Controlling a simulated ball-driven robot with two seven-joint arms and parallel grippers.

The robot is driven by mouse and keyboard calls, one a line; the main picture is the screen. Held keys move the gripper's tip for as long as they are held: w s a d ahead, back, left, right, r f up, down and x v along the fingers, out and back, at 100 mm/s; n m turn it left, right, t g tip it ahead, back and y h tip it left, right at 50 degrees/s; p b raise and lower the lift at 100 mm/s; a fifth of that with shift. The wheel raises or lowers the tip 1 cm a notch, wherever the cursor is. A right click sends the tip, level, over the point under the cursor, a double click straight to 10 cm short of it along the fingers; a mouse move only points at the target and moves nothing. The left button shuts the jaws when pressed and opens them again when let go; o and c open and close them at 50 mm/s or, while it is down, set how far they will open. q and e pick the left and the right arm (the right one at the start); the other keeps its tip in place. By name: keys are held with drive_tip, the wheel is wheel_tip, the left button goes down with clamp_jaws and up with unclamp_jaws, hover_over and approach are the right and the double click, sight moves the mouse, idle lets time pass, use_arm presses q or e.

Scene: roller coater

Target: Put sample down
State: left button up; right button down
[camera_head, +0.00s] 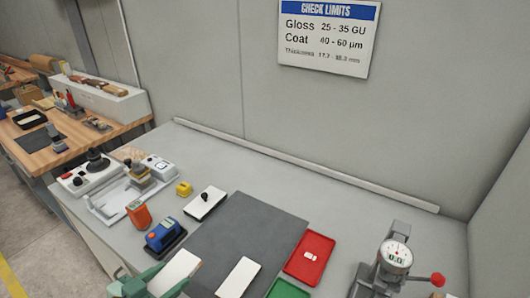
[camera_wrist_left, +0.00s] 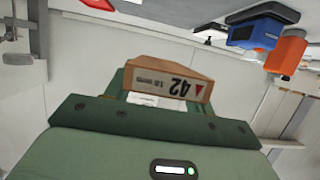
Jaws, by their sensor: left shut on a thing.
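My left gripper (camera_head: 148,281) comes in at the bottom left of the head view. It is shut on a sample (camera_head: 176,271), a flat piece with a white face. In the left wrist view the held sample (camera_wrist_left: 170,82) shows a brown edge marked "42" between the green fingers. In the head view it is left of the dark grey mat (camera_head: 222,238); whether it touches the bench is unclear. Another white panel (camera_head: 238,277) lies on the mat. A red tray (camera_head: 310,258) and a green tray (camera_head: 288,290) are right of the mat. My right gripper is out of view.
A dial gauge (camera_head: 394,258) with a red knob stands at the right. The bench behind the mat is clear.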

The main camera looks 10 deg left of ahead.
use_arm(q)
drive_tip(key=shift+a+f+n+t+y, duration=0.15)
drive_tip(key=shift+a+f+n+y, duration=0.2)
drive_tip(key=shift+a+n+y, duration=0.2)
drive_tip(key=shift+a+f+n+t+y, duration=0.15)
drive_tip(key=shift+a+f+n+y, duration=0.25)
drive_tip(key=shift+a, duration=0.2)
drive_tip(key=shift+w+d+r+n+t+y+b, duration=0.15)
drive_tip(key=shift+w+d+r+n+y+b, duration=0.15)
drive_tip(key=shift+w+n+y+b, duration=0.25)
drive_tip(key=shift+w+d+r+n+t+y+b, duration=0.15)
drive_tip(key=shift+w+d+r+n+y+b, duration=0.2)
drive_tip(key=shift+w+y+b, duration=0.25)
drive_tip(key=w+d+r+b, duration=0.3)
drive_tip(key=w+d+r, duration=0.3)
drive_tip(key=d+r, duration=0.1)
drive_tip(key=shift+w+r+y, duration=0.35)
drive_tip(key=shift+r+y, duration=0.05)
drive_tip(key=shift+r, duration=0.4)
drive_tip(key=shift+n, duration=0.25)
drive_tip(key=shift+a+f, duration=0.1)
drive_tip(key=shift+s+f, duration=0.1)
